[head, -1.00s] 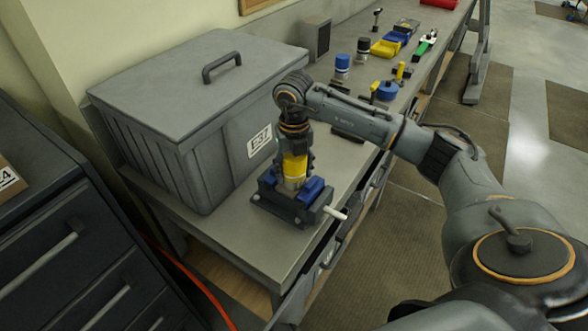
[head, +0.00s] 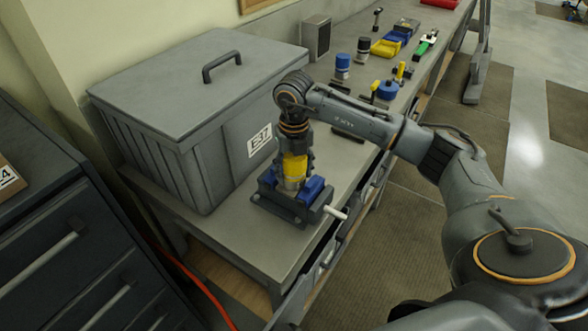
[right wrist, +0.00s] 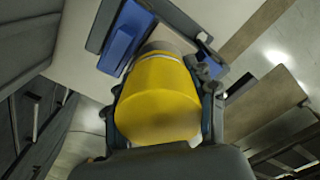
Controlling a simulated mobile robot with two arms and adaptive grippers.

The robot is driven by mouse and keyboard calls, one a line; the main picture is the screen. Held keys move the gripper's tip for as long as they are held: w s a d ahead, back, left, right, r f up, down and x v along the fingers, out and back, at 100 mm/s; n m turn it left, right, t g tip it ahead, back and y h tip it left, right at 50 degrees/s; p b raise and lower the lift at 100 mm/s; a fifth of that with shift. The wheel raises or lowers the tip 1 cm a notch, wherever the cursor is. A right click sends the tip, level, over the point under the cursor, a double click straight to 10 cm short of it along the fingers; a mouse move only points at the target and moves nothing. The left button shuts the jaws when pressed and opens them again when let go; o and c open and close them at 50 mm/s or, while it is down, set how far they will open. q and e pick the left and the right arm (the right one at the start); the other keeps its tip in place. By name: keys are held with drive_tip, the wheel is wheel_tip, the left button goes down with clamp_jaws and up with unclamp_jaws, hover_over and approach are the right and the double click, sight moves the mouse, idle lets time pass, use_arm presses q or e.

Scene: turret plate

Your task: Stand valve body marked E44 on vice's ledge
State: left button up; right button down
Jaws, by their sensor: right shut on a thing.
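The valve body (head: 294,167) is a yellow cylinder with a grey metal lower end. It stands upright at the vice (head: 290,208), between its blue jaws. My right gripper (head: 296,155) is shut on it from above. In the right wrist view the yellow valve body (right wrist: 160,98) fills the space between the fingers, and a blue jaw of the vice (right wrist: 125,35) shows just beyond it. Whether its lower end touches the ledge is hidden. No E44 mark is readable on it. My left gripper is not in view.
A large grey lidded bin (head: 195,110) marked E37 stands close behind and left of the vice. The vice's white handle (head: 335,212) sticks out over the bench's front edge. Blue-topped and black-topped cylinders (head: 343,67), yellow and blue bins (head: 386,47) and tools stand farther along the bench.

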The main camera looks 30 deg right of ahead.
drive_tip(key=shift+f, duration=0.15)
drive_tip(key=c, duration=0.5)
unclamp_jaws()
drive_tip(key=shift+o, duration=0.6)
wheel_tip(320, 180, up, 12)
drive_tip(key=shift+r, duration=0.1)
